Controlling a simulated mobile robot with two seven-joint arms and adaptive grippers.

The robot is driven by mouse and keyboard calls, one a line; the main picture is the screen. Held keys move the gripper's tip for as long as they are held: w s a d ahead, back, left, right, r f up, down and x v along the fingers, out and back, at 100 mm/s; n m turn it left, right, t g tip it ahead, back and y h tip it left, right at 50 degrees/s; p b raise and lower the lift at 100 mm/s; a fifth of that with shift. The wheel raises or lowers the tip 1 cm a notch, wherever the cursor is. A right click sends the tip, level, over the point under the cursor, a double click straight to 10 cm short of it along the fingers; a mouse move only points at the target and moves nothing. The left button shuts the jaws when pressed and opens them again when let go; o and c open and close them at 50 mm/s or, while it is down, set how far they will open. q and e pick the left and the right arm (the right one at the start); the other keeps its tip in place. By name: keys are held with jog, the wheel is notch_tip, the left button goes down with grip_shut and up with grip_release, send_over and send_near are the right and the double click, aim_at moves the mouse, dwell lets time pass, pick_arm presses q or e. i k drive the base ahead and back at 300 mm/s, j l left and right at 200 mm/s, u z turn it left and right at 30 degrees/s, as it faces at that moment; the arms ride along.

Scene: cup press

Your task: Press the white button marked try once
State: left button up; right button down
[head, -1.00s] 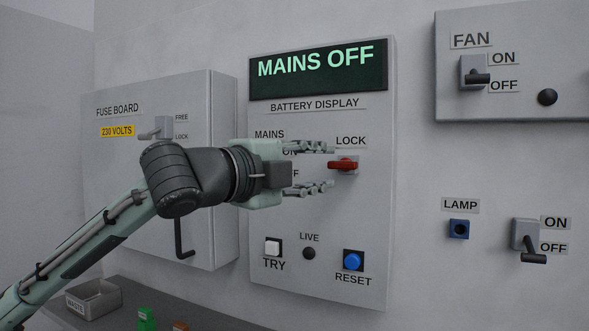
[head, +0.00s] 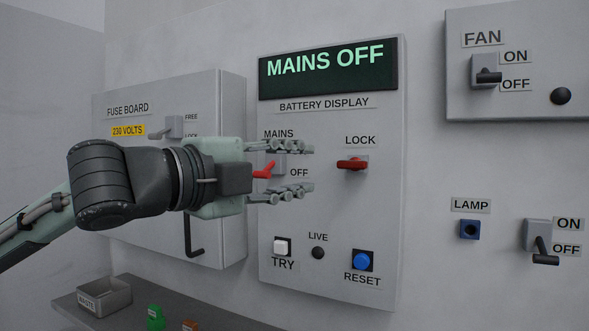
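The white TRY button (head: 282,246) sits in a dark square frame at the lower left of the grey panel (head: 335,215), with the word TRY below it. My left gripper (head: 288,170) is open in front of the panel, above the button and apart from it. A red switch lever (head: 265,172) under the MAINS label shows between its fingers; the gripper is not closed on it. The display (head: 328,70) reads MAINS OFF. My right gripper is not in view.
A dark LIVE lamp (head: 318,253) and a blue RESET button (head: 362,261) are right of TRY. A red LOCK handle (head: 352,165) is above them. The fuse board (head: 215,225) stands left. A shelf with a waste box (head: 105,299) lies below.

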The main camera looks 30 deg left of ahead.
aim_at(281, 248)
jog(key=k+j, duration=0.25)
jog(key=k, duration=0.2)
jog(key=k+j, duration=0.25)
jog(key=k, duration=0.25)
